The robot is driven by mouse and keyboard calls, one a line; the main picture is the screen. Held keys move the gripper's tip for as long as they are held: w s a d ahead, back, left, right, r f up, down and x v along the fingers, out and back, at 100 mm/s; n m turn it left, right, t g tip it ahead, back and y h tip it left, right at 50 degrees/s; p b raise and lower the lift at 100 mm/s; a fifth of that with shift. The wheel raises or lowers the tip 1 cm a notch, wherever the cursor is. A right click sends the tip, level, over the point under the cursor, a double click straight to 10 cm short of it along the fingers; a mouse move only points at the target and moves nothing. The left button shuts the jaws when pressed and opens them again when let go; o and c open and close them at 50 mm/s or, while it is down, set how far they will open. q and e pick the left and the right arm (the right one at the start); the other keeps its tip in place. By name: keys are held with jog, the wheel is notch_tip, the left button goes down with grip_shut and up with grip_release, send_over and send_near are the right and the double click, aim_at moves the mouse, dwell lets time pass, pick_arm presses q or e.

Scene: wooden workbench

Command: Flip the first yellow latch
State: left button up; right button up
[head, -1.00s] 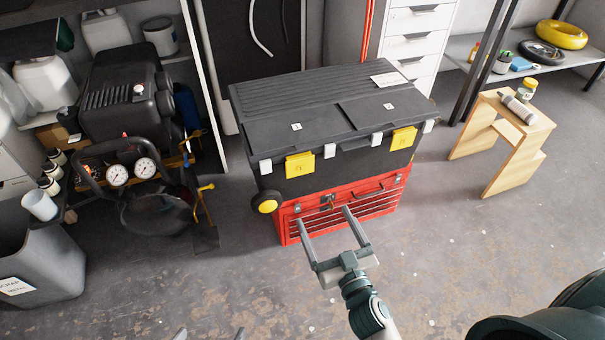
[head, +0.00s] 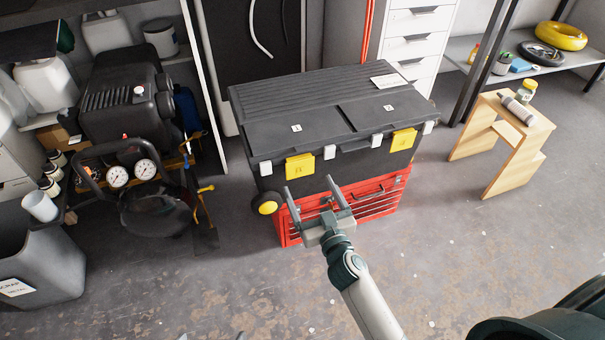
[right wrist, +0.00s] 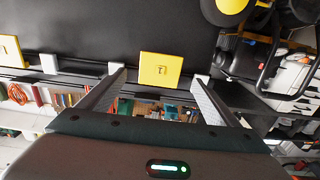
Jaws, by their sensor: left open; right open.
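The first yellow latch (head: 300,167) is the left one on the front of the black toolbox (head: 290,105). My right gripper (head: 309,184) is open and empty, just below and in front of this latch. In the right wrist view the latch (right wrist: 160,69), marked with a digit, shows beyond the open fingertips and between them; I see no contact. A second yellow latch (head: 403,139) is at the right of the toolbox front. Only the fingertips of my left gripper (head: 212,337) show at the bottom edge, apart and far from the toolbox.
The black toolbox rests on a red chest (head: 375,197). White clips (head: 329,152) flank the latches, and a yellow-hubbed wheel (head: 267,204) is at the lower left corner. A compressor (head: 135,180) stands left, a wooden stool (head: 500,140) right. The floor in front is clear.

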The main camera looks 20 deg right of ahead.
aim_at(301, 170)
jog(key=shift+w+a, duration=0.1)
jog(key=shift+w, duration=3.05)
jog(key=c, duration=1.1)
